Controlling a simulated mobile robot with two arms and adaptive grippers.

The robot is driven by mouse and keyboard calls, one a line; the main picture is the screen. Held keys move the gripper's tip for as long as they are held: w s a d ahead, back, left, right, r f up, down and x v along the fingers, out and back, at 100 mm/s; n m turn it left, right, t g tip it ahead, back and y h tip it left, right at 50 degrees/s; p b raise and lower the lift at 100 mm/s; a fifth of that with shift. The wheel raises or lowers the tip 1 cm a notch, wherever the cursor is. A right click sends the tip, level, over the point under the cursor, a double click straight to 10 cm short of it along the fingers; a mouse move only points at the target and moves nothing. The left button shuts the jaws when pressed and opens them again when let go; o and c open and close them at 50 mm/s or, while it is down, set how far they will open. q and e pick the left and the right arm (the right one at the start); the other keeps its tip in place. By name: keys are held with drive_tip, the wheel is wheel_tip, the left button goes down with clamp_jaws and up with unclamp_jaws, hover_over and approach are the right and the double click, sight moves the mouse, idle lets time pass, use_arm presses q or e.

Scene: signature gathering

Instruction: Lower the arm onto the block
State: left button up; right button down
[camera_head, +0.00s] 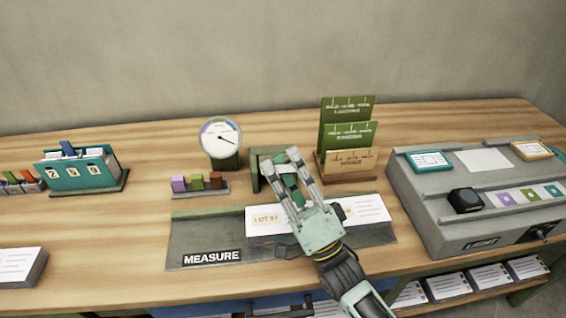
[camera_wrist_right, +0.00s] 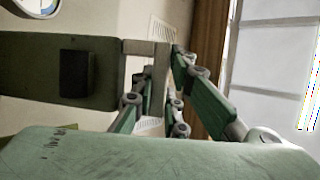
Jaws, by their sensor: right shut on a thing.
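In the wrist view, the fingers (camera_wrist_right: 150,50) close at the end of a green beam (camera_wrist_right: 30,75). Contact between arm and block is hidden. My left gripper is not in view.
A green card rack (camera_head: 347,135) stands behind right. A grey LIGHT box (camera_head: 430,215) bounds the right side. A teal number file (camera_head: 80,172) is at left. Bare wood (camera_head: 110,235) lies left of the plate.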

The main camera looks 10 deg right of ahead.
drive_tip(key=shift+f, duration=0.1)
drive_tip(key=c, duration=2)
unclamp_jaws()
drive_tip(key=shift+c, duration=0.2)
